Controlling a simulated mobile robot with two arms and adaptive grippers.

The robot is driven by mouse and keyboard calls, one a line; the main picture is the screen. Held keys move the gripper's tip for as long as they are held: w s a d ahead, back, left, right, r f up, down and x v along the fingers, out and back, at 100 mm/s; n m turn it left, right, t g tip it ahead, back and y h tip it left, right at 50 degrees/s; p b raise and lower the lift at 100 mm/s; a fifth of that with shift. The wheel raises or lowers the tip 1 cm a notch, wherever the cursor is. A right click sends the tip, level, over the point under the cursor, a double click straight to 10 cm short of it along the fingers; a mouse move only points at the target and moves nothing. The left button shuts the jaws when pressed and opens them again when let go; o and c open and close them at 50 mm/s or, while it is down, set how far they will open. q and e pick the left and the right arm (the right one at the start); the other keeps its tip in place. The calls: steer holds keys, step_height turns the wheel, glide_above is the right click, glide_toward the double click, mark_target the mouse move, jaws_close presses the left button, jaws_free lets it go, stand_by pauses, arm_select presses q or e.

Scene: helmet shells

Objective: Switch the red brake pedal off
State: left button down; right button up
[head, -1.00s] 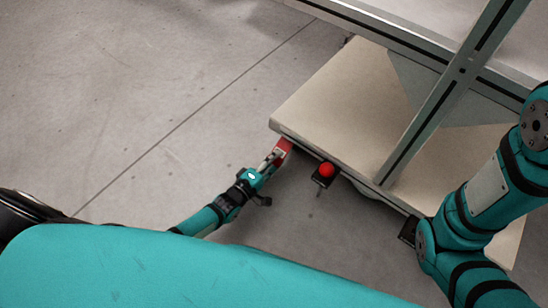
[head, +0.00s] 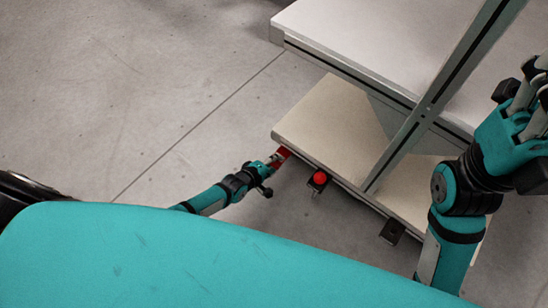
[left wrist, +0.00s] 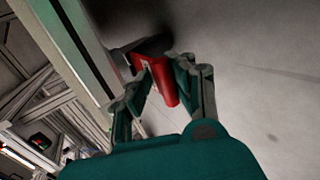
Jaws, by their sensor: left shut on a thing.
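The red brake pedal (head: 284,152) sticks out from under the near left corner of the cart's lower shelf in the head view. My left gripper (head: 276,160) reaches it from the left and is shut on it. In the left wrist view the red pedal (left wrist: 166,88) lies between the two fingers of my left gripper (left wrist: 163,72), beside the cart frame. The fingers hide part of the pedal. My right gripper (head: 528,95) is raised at the right edge of the head view, away from the pedal, with its fingers partly cut off.
A black bracket (head: 392,231) is farther right. The cart's lower shelf (head: 325,125) and upright post (head: 400,150) stand close by. The floor at left is clear.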

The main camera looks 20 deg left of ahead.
arm_select(q)
steer(key=shift+s+f+g+p, duration=0.2)
steer(key=shift+s+g+p, duration=0.05)
steer(key=shift+g+p, duration=0.1)
steer(key=c, duration=1.4)
jaws_free()
steer(key=shift+a, duration=0.1)
steer(key=shift+o, duration=1.7)
steer(key=shift+r, duration=0.15)
steer(key=shift+w, duration=0.1)
steer(key=v, duration=1.2)
